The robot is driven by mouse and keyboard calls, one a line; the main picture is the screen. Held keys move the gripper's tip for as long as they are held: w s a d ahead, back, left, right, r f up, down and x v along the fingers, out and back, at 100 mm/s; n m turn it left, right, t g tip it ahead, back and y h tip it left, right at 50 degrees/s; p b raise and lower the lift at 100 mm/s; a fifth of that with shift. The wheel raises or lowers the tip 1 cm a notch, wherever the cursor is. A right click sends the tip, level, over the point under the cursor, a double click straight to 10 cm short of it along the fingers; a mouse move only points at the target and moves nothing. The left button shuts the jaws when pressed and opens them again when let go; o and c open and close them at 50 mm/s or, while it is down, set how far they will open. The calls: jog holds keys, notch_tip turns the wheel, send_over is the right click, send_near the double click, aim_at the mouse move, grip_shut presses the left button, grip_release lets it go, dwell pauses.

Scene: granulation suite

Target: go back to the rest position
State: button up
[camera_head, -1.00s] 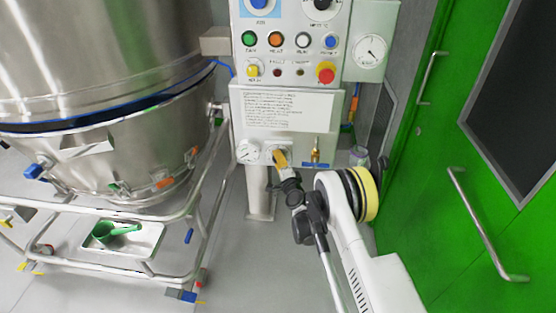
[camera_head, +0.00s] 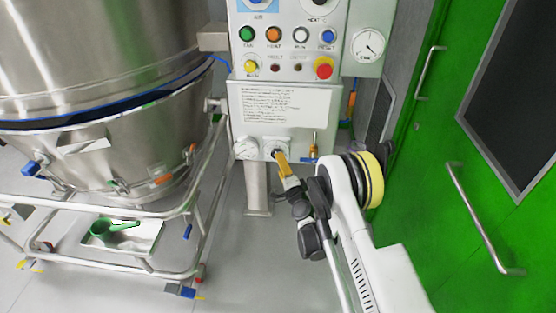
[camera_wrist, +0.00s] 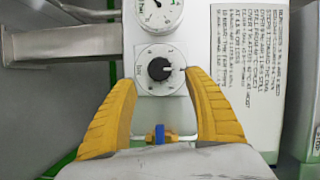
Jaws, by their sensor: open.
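My gripper (camera_head: 281,160) is in front of the lower part of the control panel, at the end of my white arm. Its yellow fingers also show in the wrist view (camera_wrist: 160,84), spread apart with nothing held between them. A black rotary knob on a white round dial (camera_wrist: 159,69) lies beyond the fingertips, apart from them as far as I can tell. In the head view the finger partly covers the knob. A valve with a blue handle (camera_wrist: 160,133) shows between the fingers, farther down in the wrist view.
The control panel (camera_head: 283,127) carries buttons and gauges. A steel vessel (camera_head: 100,150) on a wheeled frame stands left, with a green scoop (camera_head: 113,227) on a tray below. A green door (camera_head: 460,190) with a handle is close at right. Grey floor lies between.

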jog(key=shift+s+d, duration=0.1)
jog(key=shift+s, duration=0.15)
notch_tip(320, 180, up, 17)
jog(key=d+n+g, duration=0.2)
jog(key=n, duration=0.2)
jog(key=s+d+r+n+g, duration=0.35)
jog(key=s+d+r, duration=0.25)
jog(key=s+r, duration=0.45)
jog(key=s+d+n+g+h, duration=0.1)
jog(key=s+d, duration=0.3)
jog(key=s, duration=0.7)
jog(key=s+d+f+n+g+h, duration=0.1)
jog(key=s+d, duration=0.4)
jog(key=s, duration=0.6)
jog(key=s+d+f+n+g+h, duration=0.1)
jog(key=s+d+h, duration=0.3)
jog(key=s, duration=0.7)
jog(key=shift+d+n+g, duration=0.45)
jog(key=shift+d+n, duration=0.25)
jog(key=shift+n, duration=0.15)
